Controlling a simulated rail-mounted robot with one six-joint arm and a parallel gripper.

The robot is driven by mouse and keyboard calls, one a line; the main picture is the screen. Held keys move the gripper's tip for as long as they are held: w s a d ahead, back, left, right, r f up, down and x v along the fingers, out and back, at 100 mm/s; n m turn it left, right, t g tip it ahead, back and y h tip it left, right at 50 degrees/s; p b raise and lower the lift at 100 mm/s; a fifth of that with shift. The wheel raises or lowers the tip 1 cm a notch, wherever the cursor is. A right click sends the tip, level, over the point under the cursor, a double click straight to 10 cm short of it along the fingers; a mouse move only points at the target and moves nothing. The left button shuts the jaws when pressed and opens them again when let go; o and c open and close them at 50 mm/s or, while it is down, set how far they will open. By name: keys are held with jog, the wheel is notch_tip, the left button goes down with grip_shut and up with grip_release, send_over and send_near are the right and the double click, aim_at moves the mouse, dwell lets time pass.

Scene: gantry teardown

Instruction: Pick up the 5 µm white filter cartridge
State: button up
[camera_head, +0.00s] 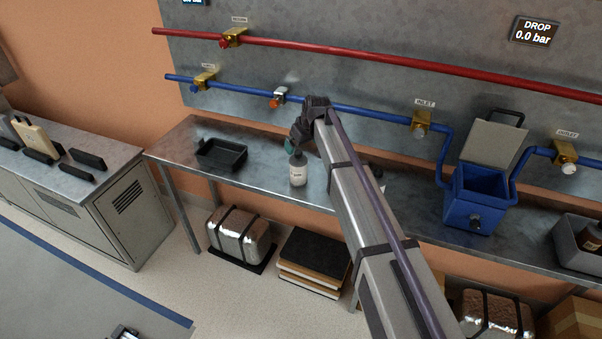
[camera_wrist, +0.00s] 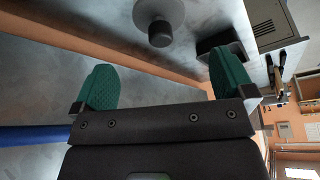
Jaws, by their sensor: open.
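A white cylinder (camera_head: 298,174) with a small label stands upright on the bench; its print is too small to read, so I cannot confirm it is the 5 µm filter cartridge. My gripper (camera_head: 293,149) is just above and behind its top in the head view and partly covers it. In the wrist view, a pale round body with a dark cap (camera_wrist: 159,30), apparently the same cylinder, lies beyond the fingertips. My gripper (camera_wrist: 165,72) shows two green pads wide apart with nothing between them.
A black tray (camera_head: 205,159) sits left on the metal bench (camera_head: 180,146). Behind are a blue pipe (camera_head: 375,112), a valve with an orange knob (camera_head: 277,99) and a red pipe (camera_head: 330,52). A blue filter housing (camera_head: 477,196) with its lid raised stands right.

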aim_at(299, 152)
jog(key=b+x, duration=0.2)
jog(key=x, duration=0.2)
jog(key=shift+s, duration=0.1)
jog(key=shift+r, duration=0.1)
jog(key=b+x, duration=0.5)
jog(key=shift+s+f, duration=0.15)
jog(key=shift+f, duration=0.05)
jog(key=shift+d+r, duration=0.1)
jog(key=shift+r, duration=0.1)
jog(key=c, duration=1.3)
jog(key=shift+o, duration=0.2)
jog(key=shift+r+p, duration=0.1)
jog(key=shift+p, duration=0.25)
